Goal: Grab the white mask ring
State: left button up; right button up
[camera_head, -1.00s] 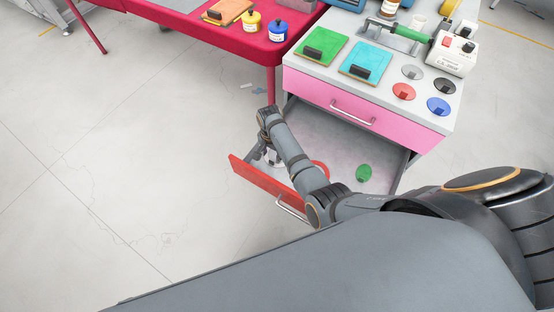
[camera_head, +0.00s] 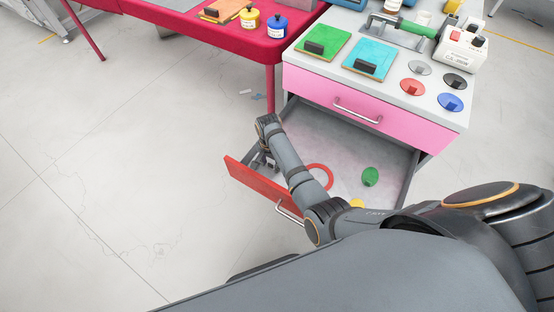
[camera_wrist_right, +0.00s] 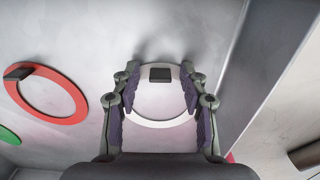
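The white mask ring (camera_wrist_right: 160,123) lies on the grey drawer floor in the right wrist view, with a small black block handle (camera_wrist_right: 160,74) on its far side. My right gripper (camera_wrist_right: 160,70) is open above it, one finger over each side of the ring. I cannot tell whether the fingers touch it. In the head view my right gripper (camera_head: 264,160) is inside the open drawer (camera_head: 335,145) at its left end, and the ring is hidden or too small to make out there. My left gripper is not in view.
A red ring (camera_wrist_right: 76,96), a green disc (camera_head: 369,176) and a yellow piece (camera_head: 357,203) lie in the drawer. The drawer's red front (camera_head: 262,188) is close to my gripper. A pink drawer (camera_head: 372,108) sits above, under a crowded worktop. A red table (camera_head: 232,36) stands behind.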

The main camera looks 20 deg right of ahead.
grip_shut()
